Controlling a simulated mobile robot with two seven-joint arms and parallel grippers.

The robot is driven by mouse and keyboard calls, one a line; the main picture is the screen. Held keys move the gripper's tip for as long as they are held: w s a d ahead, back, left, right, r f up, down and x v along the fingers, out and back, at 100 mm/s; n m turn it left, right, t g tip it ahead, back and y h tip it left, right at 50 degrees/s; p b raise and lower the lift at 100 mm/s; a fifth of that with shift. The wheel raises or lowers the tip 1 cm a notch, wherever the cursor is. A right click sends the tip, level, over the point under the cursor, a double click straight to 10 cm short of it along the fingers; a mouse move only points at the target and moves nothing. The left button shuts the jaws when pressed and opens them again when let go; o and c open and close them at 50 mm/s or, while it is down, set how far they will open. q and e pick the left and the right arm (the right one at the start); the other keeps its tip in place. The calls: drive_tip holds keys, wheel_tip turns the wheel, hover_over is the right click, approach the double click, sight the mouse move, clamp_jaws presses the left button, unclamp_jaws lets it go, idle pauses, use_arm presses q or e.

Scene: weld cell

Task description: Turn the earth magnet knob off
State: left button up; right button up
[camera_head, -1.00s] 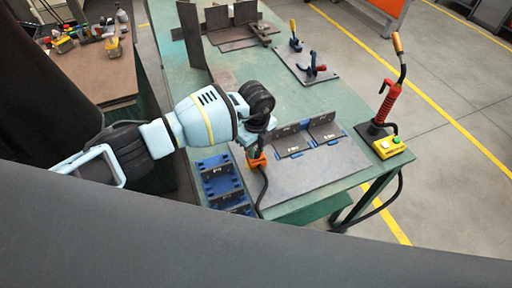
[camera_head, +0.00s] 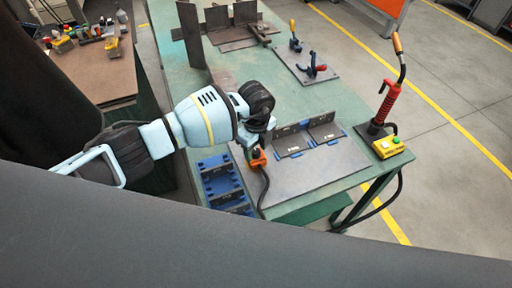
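An orange earth magnet (camera_head: 257,158) with a black cable stands on the left part of the grey plate (camera_head: 325,172). My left gripper (camera_head: 254,146) is directly over the magnet, pointing down at it. The wrist and the gripper hide the magnet's top, so the knob does not show. I cannot tell whether the fingers are open or shut on the knob. My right gripper is not in view.
Dark steel pieces (camera_head: 325,131) with blue holders stand on the plate just right of the magnet. A blue rack (camera_head: 218,178) is at left. A red torch (camera_head: 386,102) and yellow button box (camera_head: 388,147) stand at right. Clamps (camera_head: 314,67) lie farther back.

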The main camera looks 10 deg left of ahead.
sight(256, 151)
use_arm(q)
drive_tip(key=shift+r, duration=3.9)
